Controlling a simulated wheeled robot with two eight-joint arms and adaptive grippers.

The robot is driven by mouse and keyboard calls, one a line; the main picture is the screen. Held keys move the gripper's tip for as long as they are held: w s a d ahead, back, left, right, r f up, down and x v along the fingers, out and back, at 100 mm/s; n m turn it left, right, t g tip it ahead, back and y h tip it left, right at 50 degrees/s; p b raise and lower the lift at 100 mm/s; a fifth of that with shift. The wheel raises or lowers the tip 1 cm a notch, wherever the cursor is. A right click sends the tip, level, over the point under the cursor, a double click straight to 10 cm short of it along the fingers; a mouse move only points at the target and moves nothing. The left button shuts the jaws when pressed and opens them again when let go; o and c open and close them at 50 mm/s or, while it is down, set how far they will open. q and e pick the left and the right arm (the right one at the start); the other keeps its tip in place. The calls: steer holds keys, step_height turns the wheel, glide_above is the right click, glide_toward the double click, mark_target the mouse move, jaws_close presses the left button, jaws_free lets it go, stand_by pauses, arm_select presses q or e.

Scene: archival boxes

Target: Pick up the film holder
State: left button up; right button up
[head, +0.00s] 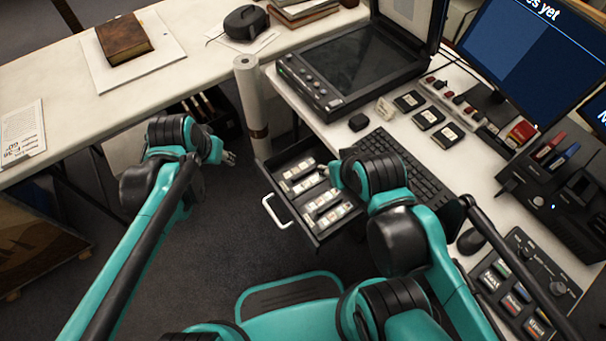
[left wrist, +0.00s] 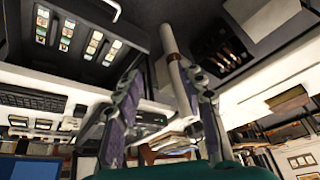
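Several film holders, pale strips with small dark frames, lie in an open dark drawer (head: 284,208) under the right desk. One film holder (head: 334,214) lies near the drawer's front right in the head view. Film holders (left wrist: 65,36) also show at the upper left of the left wrist view. My left gripper (head: 229,158) is left of the drawer, apart from it. In the left wrist view its two fingers (left wrist: 163,75) are spread with nothing between them. My right arm reaches over the drawer's right side; its gripper fingers are not clearly visible.
A scanner (head: 352,67), a keyboard (head: 415,172) and several small black cases (head: 428,118) sit on the right desk. A rolled white tube (head: 248,95) stands beside the drawer. A brown book (head: 124,38) lies on the left table. Open floor lies left of the drawer.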

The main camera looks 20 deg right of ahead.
arm_select(q)
steer(key=w+d+f+m+g+p, duration=0.1)
steer(key=w+d+f+m, duration=0.1)
steer(key=w+d+f, duration=0.4)
steer(key=m+g+p, duration=0.2)
steer(key=m+g, duration=0.1)
steer(key=m, duration=0.2)
glide_above(303, 174)
steer(key=f, duration=1.4)
steer(key=shift+s+a+f, duration=0.2)
steer(key=shift+a+f, duration=0.05)
steer(key=shift+f, duration=0.1)
steer(key=f, duration=0.1)
steer(key=f+b, duration=0.1)
steer(key=f, duration=0.1)
steer(key=shift+d+m, duration=0.2)
steer(key=shift+m, duration=0.1)
steer(key=f+b, duration=0.2)
steer(key=f, duration=0.3)
steer(key=shift+w+f+b, duration=0.25)
steer(key=shift+w+b, duration=0.05)
steer(key=shift+b, duration=0.1)
steer(key=shift+r, duration=0.15)
jaws_close()
